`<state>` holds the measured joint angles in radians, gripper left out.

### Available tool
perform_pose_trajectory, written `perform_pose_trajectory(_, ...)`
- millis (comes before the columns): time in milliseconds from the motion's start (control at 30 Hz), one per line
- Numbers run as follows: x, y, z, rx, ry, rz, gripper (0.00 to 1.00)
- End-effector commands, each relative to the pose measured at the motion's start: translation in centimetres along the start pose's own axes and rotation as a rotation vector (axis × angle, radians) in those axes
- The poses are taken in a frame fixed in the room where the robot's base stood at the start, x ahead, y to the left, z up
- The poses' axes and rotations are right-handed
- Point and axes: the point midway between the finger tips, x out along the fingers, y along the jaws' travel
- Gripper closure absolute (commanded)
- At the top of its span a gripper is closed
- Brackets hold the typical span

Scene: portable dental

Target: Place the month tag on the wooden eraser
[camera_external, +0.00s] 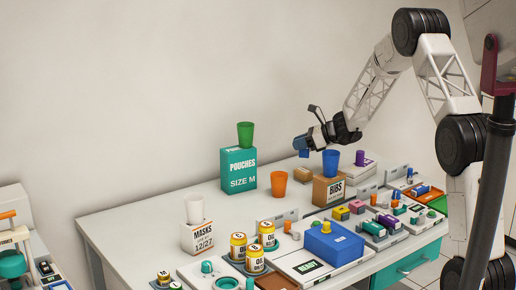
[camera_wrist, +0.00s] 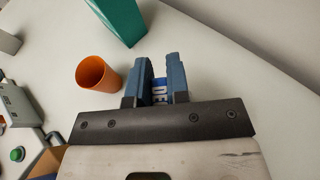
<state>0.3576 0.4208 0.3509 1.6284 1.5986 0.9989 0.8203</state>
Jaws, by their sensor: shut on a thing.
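My gripper (camera_external: 304,146) is raised above the back part of the table, behind the blue cup. Much of the tag is hidden between the fingers. In the external view a small blue patch (camera_external: 304,154) shows under the gripper.
An orange cup (camera_external: 278,184) and a teal pouches box (camera_external: 238,175) with a green cup (camera_external: 245,134) stand left of my gripper. A blue cup (camera_external: 331,163) stands on the bibs box (camera_external: 327,192). Jars and trays crowd the front. The table's back left (camera_external: 135,222) is clear.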

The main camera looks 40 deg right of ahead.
Motion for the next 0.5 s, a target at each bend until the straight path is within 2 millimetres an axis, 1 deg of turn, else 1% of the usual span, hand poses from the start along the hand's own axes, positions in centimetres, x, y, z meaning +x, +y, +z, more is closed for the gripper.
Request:
perform_pose_trajectory(100, 0.26, -0.02, -0.61, -0.001, 0.0, 0.0, 1.0)
perform_pose_trajectory(400, 0.3, -0.01, -0.72, -0.001, 0.0, 0.0, 1.0)
perform_pose_trajectory(500, 0.43, 0.0, -1.04, 0.0, 0.0, 0.0, 1.0)
